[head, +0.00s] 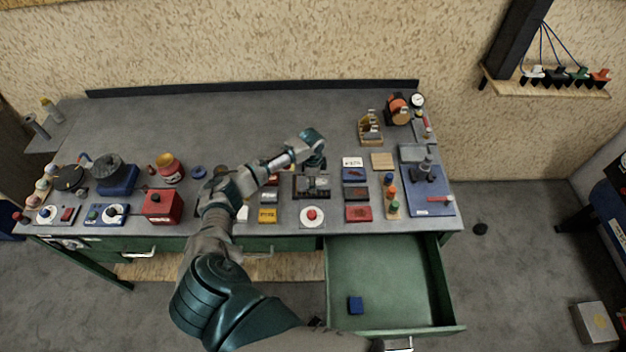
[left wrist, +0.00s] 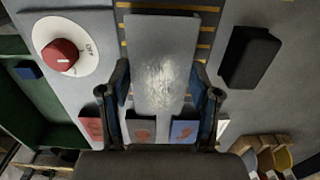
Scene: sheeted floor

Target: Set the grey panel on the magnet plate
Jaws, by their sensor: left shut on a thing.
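My left gripper (head: 316,164) is over the middle of the bench in the head view. In the left wrist view the gripper (left wrist: 165,100) is shut on the grey panel (left wrist: 160,40), with a finger at each side of it. The panel is flat, oblong and light grey, with a pale glare on its face. A dark plate with yellow stripes (left wrist: 208,38), seemingly the magnet plate, lies behind the panel, which hides most of it. In the head view this dark plate (head: 311,190) is just below the gripper. Whether panel and plate touch cannot be told. My right gripper is not in view.
A red knob on a white disc (head: 311,215) sits just in front of the plate. A black block (left wrist: 250,56) is on its other side. Small coloured boxes (head: 358,213) stand to the right. An open green drawer (head: 385,275) holds a blue block (head: 355,305).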

